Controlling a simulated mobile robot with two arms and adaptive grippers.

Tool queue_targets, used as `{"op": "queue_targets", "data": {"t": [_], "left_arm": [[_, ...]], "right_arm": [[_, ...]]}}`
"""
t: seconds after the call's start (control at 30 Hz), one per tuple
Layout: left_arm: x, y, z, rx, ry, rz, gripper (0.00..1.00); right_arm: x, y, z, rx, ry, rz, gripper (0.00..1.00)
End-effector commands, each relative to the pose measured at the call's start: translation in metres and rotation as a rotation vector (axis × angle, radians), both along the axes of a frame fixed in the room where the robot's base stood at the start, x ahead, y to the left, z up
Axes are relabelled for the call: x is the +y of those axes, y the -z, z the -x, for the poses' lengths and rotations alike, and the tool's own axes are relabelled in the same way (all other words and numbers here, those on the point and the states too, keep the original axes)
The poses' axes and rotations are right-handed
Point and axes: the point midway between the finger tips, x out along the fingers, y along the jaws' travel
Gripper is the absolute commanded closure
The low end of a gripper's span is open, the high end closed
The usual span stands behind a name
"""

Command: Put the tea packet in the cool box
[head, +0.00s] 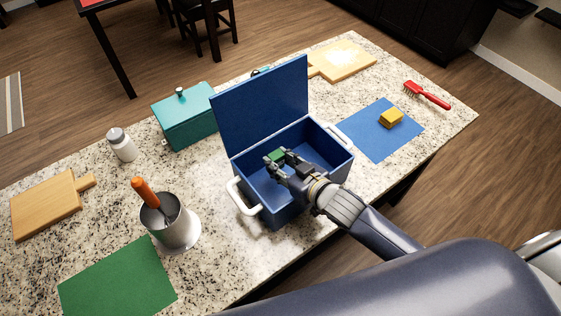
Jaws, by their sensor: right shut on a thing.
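The cool box (233,166) is a dark blue box with white side handles, standing in the middle of the counter with its lid up. My right gripper (277,158) reaches in over the near right side of the box. It is shut on a small green packet, the tea packet (276,156), which shows between its fingertips over the box opening. I cannot tell whether the packet touches the box floor. My left gripper is not in view.
The raised lid (262,104) stands at the box's back. A teal box (185,118), a white bottle (121,145) and a metal pot with an orange-handled tool (175,226) stand to the left. A yellow block (391,117) lies on a blue mat (370,144) to the right.

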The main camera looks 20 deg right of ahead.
Motion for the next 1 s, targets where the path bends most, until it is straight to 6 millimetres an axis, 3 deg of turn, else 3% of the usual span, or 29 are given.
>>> {"op": "queue_targets", "data": {"t": [0.17, 0.2, 0.27, 0.6, 0.77, 1.0], "left_arm": [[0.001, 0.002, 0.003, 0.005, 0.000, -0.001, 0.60], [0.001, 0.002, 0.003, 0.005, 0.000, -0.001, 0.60], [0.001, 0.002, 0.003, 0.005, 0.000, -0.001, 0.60], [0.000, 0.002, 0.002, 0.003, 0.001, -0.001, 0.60], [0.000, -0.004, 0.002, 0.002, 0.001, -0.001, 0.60], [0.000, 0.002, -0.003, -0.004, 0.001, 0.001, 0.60]], "right_arm": [[-0.001, 0.010, 0.003, 0.014, 0.000, 0.008, 0.84], [-0.001, 0.011, 0.003, 0.016, 0.000, 0.009, 0.58], [-0.001, 0.012, 0.004, 0.018, 0.000, 0.009, 0.47], [0.000, 0.014, 0.006, 0.024, -0.001, 0.013, 0.47], [-0.001, -0.001, 0.006, 0.022, -0.002, 0.014, 0.47], [-0.016, -0.017, 0.043, 0.017, -0.001, 0.008, 0.47]]}}
